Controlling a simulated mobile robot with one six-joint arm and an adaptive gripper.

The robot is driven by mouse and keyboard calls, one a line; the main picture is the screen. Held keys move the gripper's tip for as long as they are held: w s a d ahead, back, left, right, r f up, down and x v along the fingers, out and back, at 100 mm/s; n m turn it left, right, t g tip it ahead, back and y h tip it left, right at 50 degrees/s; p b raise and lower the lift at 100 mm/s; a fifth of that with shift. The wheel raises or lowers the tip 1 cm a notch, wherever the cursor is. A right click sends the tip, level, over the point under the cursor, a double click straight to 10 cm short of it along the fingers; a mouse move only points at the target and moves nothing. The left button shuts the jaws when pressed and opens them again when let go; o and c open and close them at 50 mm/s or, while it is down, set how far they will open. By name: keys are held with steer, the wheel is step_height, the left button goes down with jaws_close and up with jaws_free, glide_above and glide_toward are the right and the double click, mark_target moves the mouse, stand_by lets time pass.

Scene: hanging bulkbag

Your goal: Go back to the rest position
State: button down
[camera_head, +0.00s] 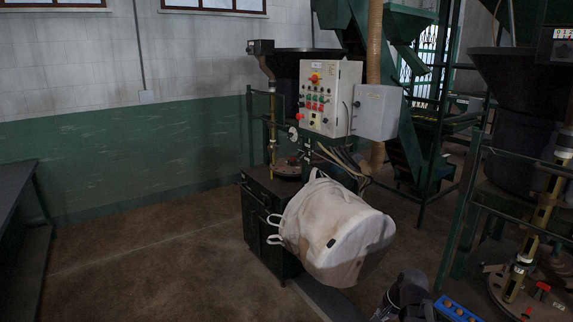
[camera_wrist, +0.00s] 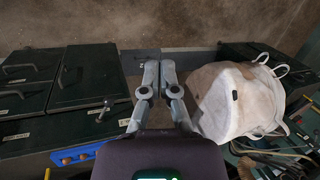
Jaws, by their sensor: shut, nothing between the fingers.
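My gripper (camera_wrist: 158,78) is shut and empty in the wrist view, its two fingertips together above the floor and a grey strip. The white bulk bag (camera_head: 336,232) hangs tilted at the front of the green machine in the head view. In the wrist view the bag (camera_wrist: 228,100) is to the right of my gripper, apart from the fingers in the picture. Its white loops (camera_wrist: 270,68) stick out on the right. In the head view my arm shows at the bottom edge; the fingertips cannot be made out there.
A control box (camera_head: 322,98) with buttons stands above the bag, beside a grey box (camera_head: 377,112). Dark green cabinets (camera_wrist: 88,75) lie left of my gripper. A second machine (camera_head: 520,270) stands at right. Brown floor (camera_head: 150,250) is open at left, up to a dark bench (camera_head: 18,190).

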steer(key=s+a+n+g+h, duration=0.2)
steer(key=s+a+n+h, duration=0.1)
steer(key=s+a+n, duration=0.3)
steer(key=shift+s+a+f+n, duration=0.15)
steer(key=shift+a+f+n, duration=0.15)
steer(key=shift+a+n, duration=1.1)
